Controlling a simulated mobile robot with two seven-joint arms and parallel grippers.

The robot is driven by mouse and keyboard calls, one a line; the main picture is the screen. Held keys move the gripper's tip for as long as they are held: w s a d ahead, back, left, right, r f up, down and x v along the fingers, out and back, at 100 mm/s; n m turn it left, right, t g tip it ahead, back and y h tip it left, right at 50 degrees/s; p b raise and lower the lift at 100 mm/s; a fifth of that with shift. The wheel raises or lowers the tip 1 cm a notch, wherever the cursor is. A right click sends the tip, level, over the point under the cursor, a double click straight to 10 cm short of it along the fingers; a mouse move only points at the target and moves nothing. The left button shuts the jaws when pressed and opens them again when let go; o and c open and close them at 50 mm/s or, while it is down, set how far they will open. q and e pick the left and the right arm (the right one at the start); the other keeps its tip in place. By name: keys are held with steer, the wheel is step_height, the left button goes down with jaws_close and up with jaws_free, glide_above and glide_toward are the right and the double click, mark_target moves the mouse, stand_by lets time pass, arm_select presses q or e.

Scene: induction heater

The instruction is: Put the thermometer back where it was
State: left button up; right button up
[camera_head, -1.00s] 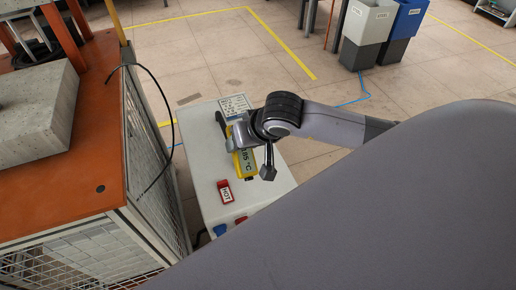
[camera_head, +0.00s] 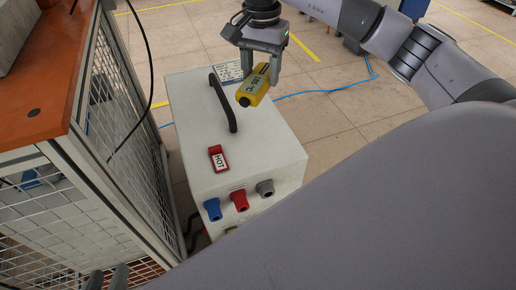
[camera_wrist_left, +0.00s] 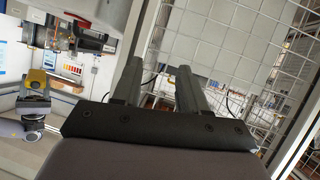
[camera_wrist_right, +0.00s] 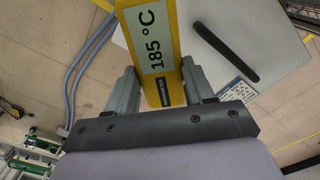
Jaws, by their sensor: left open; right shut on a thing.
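The yellow thermometer (camera_head: 254,89) reads 185 °C on its display. My right gripper (camera_head: 260,75) is shut on it and holds it over the back right part of the white heater box (camera_head: 260,145), right of the black handle. In the right wrist view the thermometer (camera_wrist_right: 153,45) sits between the two fingers, display toward the camera. My left gripper (camera_head: 106,279) shows only by its fingertips at the bottom left edge. In the left wrist view my left gripper (camera_wrist_left: 158,68) is open and empty in front of a wire mesh.
The heater box has a black handle (camera_head: 223,103), a red HOT sign (camera_head: 218,158), a label card (camera_head: 229,71) and blue, red and grey connectors in front. A mesh-sided orange bench (camera_head: 40,90) stands left. A blue cable (camera_head: 325,90) lies on the floor.

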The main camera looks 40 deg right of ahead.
steer(key=b, duration=0.4)
glide_above(260, 144)
step_height(260, 144, down, 15)
steer(key=shift+r, duration=0.1)
step_height(260, 144, down, 5)
steer(key=shift+r+b, duration=0.2)
steer(key=shift+b, duration=0.7)
steer(key=shift+f, duration=0.25)
arm_select(q)
steer(key=shift+w+d+f+t+h, duration=0.15)
steer(key=shift+w+d+f+h, duration=0.1)
steer(key=shift+d+h, duration=0.3)
steer(key=shift+w+d+f+t+h, duration=0.15)
steer(key=shift+d+f+h, duration=0.15)
steer(key=shift+d, duration=0.4)
arm_select(e)
steer(key=o, duration=1.1)
steer(key=shift+o, duration=0.2)
